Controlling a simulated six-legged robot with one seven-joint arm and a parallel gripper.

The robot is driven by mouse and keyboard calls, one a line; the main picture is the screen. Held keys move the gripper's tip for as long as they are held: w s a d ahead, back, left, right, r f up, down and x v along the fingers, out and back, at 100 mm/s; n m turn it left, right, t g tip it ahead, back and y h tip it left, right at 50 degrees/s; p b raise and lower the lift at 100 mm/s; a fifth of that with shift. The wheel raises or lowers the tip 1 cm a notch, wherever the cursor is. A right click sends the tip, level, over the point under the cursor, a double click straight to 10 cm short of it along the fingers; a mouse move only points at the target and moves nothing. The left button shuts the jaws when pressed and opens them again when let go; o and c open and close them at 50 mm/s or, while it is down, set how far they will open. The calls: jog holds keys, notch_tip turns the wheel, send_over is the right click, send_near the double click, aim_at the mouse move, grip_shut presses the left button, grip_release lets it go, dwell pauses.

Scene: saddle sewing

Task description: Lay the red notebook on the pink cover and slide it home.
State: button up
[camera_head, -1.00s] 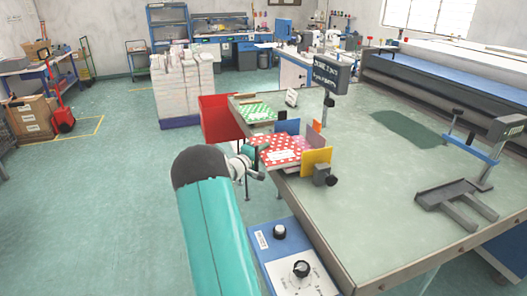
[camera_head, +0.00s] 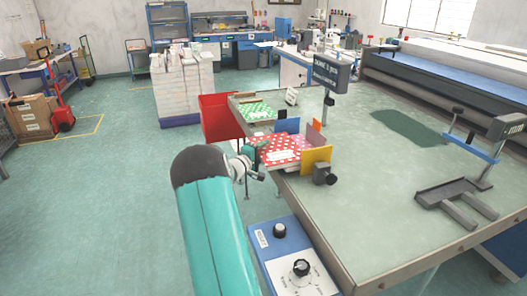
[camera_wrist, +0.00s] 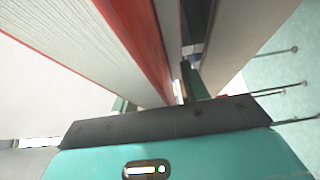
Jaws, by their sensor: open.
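The red notebook (camera_head: 278,150), with white dots and a pale label, lies flat at the left edge of the table, between small upright panels. My gripper (camera_head: 250,160) is at its left edge, partly hidden by my arm. In the wrist view the notebook's white page block and red cover edges (camera_wrist: 150,50) fill the upper left, close to the jaws. My gripper (camera_wrist: 155,95) is open there; I cannot tell whether the fingers touch the notebook. A pinkish patch (camera_head: 313,141) shows behind the notebook, between the panels; I cannot tell whether it is the pink cover.
A yellow panel (camera_head: 317,160) and a blue panel (camera_head: 288,125) stand by the notebook. A green dotted notebook (camera_head: 256,110) lies behind it. A red bin (camera_head: 219,118) stands left of the table. A blue control box (camera_head: 283,250) is at the front.

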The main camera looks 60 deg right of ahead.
jog(key=shift+f, duration=0.15)
jog(key=shift+w, duration=0.1)
jog(key=w+a, duration=0.7)
dwell(1.8)
dwell(0.5)
